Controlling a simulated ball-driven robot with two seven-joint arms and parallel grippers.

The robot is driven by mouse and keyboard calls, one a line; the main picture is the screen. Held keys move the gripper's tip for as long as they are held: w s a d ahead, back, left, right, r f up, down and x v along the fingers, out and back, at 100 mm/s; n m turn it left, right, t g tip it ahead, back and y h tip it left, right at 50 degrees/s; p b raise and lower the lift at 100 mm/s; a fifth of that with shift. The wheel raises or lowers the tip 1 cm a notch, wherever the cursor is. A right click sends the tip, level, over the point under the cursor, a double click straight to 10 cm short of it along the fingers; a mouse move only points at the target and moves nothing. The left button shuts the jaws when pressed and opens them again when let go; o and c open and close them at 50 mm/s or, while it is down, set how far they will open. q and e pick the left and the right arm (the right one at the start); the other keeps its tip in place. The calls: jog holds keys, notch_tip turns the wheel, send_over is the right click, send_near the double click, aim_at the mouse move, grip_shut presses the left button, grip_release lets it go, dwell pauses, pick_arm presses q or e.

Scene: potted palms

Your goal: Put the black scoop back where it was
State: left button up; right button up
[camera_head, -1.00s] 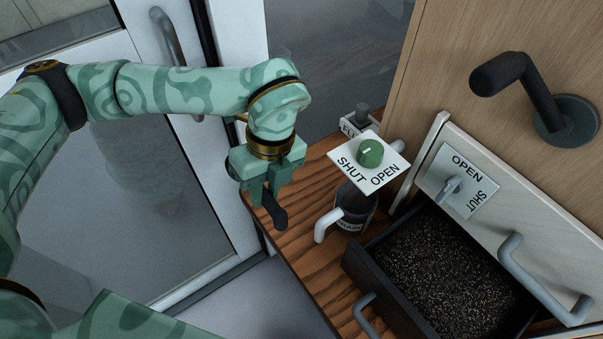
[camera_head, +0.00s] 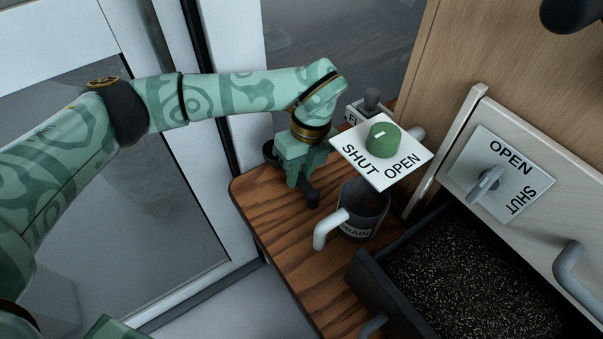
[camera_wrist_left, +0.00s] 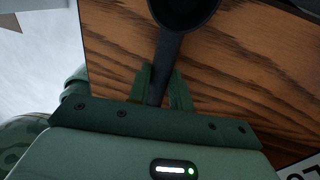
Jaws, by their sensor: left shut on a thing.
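The black scoop (camera_wrist_left: 182,14) has a round bowl and a straight handle. My left gripper (camera_wrist_left: 163,84) is shut on its handle in the left wrist view, with the bowl pointing away from the wrist. I cannot tell whether the scoop touches the wood. My right gripper is not in view.
A dark drain cup (camera_head: 362,205) with a pale handle stands right of the gripper, under a white SHUT/OPEN plate with a green knob (camera_head: 383,140). An open drawer (camera_head: 374,285) of dark granules is at lower right. Bare counter lies left of the cup.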

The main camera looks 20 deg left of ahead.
pick_arm(q)
grip_shut()
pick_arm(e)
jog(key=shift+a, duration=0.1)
pick_arm(q)
jog(key=shift+f, duration=0.1)
jog(key=o, duration=0.9)
grip_release()
jog(key=r+p, duration=0.1)
jog(key=r, duration=0.3)
jog(key=w+d+r+p, duration=0.1)
jog(key=r+p, duration=0.1)
jog(key=r, duration=0.2)
jog(key=w+r+p, duration=0.1)
jog(key=r, duration=0.3)
jog(key=shift+d+p, duration=0.15)
jog(key=shift+p, duration=0.25)
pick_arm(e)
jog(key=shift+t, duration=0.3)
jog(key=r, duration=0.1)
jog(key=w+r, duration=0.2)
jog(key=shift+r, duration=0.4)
